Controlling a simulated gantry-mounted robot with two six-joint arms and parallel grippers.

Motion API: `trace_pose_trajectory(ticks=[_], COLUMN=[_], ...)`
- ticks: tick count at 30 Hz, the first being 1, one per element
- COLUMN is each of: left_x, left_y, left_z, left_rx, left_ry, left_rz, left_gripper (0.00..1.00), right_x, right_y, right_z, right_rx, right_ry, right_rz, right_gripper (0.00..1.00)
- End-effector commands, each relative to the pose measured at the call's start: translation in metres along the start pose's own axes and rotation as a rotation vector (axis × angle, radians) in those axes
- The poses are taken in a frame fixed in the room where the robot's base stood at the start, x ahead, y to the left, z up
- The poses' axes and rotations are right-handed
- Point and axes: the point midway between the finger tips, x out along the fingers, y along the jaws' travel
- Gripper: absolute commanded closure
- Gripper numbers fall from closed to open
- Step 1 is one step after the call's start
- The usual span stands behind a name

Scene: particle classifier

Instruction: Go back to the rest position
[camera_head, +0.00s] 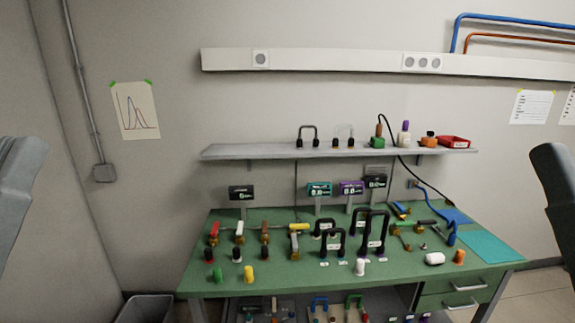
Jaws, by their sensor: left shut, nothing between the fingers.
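Part of my left arm (18,195) shows at the left edge of the head view. Part of my right arm (556,185) shows at the right edge. The fingers of both grippers are outside the picture. Both visible arm parts are at the sides, apart from the green workbench (215,275) and the things on it.
The bench carries valves with coloured handles, black-handled blocks (375,232), small displays (320,189) and a white cylinder (435,259). A dark bin (145,308) stands at lower left.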

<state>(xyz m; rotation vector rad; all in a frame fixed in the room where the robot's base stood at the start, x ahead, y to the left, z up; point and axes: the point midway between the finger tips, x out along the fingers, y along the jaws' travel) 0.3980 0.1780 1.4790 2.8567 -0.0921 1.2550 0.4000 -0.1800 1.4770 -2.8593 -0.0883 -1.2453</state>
Motion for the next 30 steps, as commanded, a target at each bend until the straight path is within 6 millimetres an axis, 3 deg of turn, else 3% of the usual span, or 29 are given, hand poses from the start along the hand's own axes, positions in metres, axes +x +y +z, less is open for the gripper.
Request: trace_pose_trajectory(ticks=[1, 5, 18, 24, 30], left_x=[0.031, 0.071, 0.229, 0.260, 0.259], left_y=[0.000, -0.001, -0.003, -0.003, -0.003], left_z=[-0.029, -0.064, -0.207, -0.235, -0.234], left_rx=[0.000, -0.001, -0.001, -0.001, -0.001], left_ry=[0.000, -0.002, -0.004, -0.005, -0.004], left_rz=[-0.001, -0.002, -0.003, -0.003, -0.003], left_gripper=[1.00, 1.00, 1.00, 1.00, 1.00], right_x=[0.031, 0.071, 0.228, 0.258, 0.257], right_y=[0.000, 0.000, 0.001, 0.001, 0.001], right_z=[-0.030, -0.066, -0.212, -0.240, -0.239], right_rx=[0.000, 0.000, 0.000, 0.000, 0.000], right_ry=[0.004, 0.003, 0.003, 0.002, 0.002], right_rz=[0.000, 0.000, 0.000, 0.000, 0.000], right_gripper=[0.50, 0.50, 0.50, 0.50, 0.50])
